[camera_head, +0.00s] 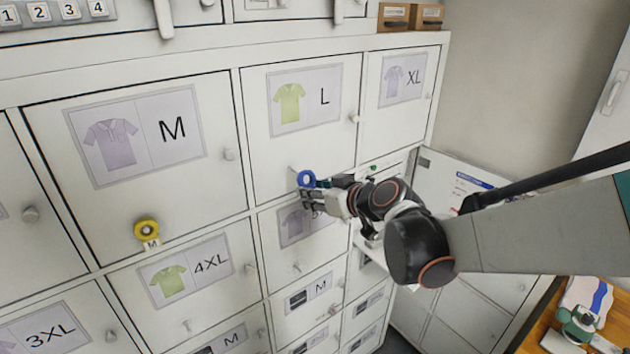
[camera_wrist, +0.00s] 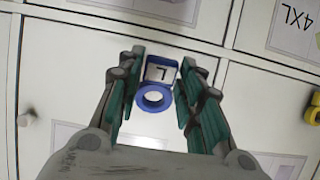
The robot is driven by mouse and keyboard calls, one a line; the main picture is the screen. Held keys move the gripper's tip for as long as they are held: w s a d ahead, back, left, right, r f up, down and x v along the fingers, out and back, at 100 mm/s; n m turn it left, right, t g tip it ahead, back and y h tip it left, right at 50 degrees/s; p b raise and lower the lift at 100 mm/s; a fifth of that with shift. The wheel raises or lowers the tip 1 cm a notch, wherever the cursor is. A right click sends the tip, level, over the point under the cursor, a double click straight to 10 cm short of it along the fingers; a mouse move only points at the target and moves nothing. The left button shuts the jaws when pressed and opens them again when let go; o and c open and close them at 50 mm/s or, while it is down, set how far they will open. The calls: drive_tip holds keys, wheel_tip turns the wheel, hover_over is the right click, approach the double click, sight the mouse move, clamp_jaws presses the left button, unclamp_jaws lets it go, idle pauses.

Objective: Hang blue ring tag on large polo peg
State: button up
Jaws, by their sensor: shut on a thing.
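The blue ring tag (camera_head: 307,179) is at my gripper's fingertips, in front of the lower part of the large polo door (camera_head: 272,140). That door bears a green polo picture and the letter L (camera_head: 324,97). In the wrist view the blue ring (camera_wrist: 155,98) and its label marked L (camera_wrist: 161,73) lie between the two fingers. My gripper (camera_head: 312,194) is shut on the tag; the fingers also show in the wrist view (camera_wrist: 162,75). A small peg (camera_head: 293,169) shows just up and left of the ring. I cannot tell whether the ring touches it.
A yellow ring tag (camera_head: 147,230) marked M hangs on the purple polo M door (camera_head: 60,200). Other doors carry knobs, including the 4XL door (camera_head: 235,290) below. A wooden table (camera_head: 536,335) with items is at lower right. White cabinets stand at right.

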drive_tip(key=shift+w+a+f, duration=0.1)
drive_tip(key=shift+w+a, duration=0.45)
drive_tip(key=shift+w, duration=0.25)
drive_tip(key=shift+w+a+f, duration=0.1)
drive_tip(key=shift+w+a, duration=0.4)
drive_tip(key=shift+w, duration=0.25)
drive_tip(key=shift+w+a+f+b, duration=0.2)
drive_tip(key=shift+w+a+b, duration=0.05)
drive_tip(key=shift+w+b, duration=0.25)
drive_tip(key=o, duration=0.9)
drive_tip(key=shift+c, duration=0.2)
